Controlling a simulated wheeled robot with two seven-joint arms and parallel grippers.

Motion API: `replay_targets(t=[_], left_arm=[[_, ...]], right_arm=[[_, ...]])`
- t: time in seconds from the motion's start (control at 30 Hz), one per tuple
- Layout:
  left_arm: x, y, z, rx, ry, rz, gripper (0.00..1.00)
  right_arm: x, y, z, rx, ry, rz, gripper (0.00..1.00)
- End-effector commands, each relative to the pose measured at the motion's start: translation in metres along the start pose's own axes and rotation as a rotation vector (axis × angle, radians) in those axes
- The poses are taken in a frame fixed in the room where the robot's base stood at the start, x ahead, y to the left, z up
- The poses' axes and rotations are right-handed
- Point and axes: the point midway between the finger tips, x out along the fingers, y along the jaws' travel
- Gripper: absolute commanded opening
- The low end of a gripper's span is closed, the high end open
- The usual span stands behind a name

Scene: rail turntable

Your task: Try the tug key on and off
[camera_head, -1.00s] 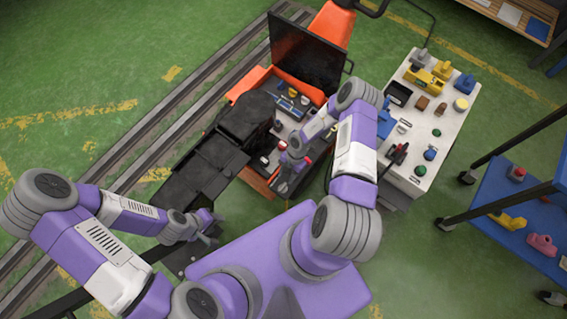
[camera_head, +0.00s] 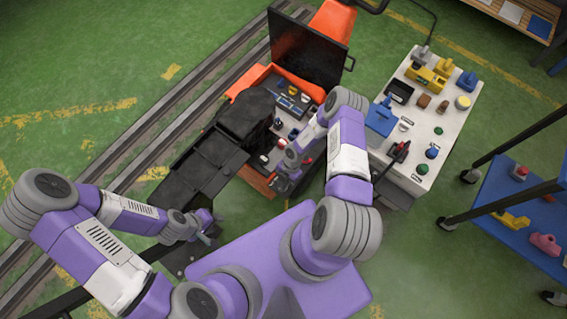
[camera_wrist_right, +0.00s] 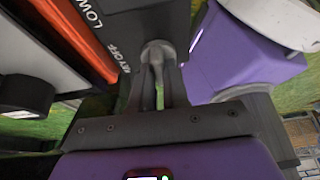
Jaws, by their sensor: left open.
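The tug key shows in the right wrist view as a pale grey round-ended piece with a thin stem (camera_wrist_right: 156,55), beside a dark panel lettered with what reads as KEY OFF (camera_wrist_right: 122,62). My right gripper (camera_wrist_right: 155,82) has its two dark fingers on either side of the stem. I cannot tell whether they press on it. In the head view my right gripper (camera_head: 284,178) is at the near edge of the orange tug's control deck (camera_head: 262,182), and the key is too small or hidden there. My left gripper (camera_head: 210,236) is open and empty, left of my body.
A black screen (camera_head: 308,48) stands behind the deck, and a black seat (camera_head: 222,150) is left of it. A white table (camera_head: 440,135) with several small parts stands right. A blue shelf cart (camera_head: 530,215) is at far right. Rails run along the left.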

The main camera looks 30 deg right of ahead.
Motion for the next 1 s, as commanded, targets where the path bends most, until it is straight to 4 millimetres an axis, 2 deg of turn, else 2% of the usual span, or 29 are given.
replay_targets(t=[0.53,1.0], left_arm=[[0.007,-0.003,0.0,0.0,0.0,0.0,0.43],[0.029,-0.011,-0.001,0.0,0.0,0.0,0.43]], right_arm=[[0.001,0.001,0.001,-0.072,-0.001,-0.03,0.0],[0.002,0.004,0.0,-0.437,-0.001,-0.18,0.0]])
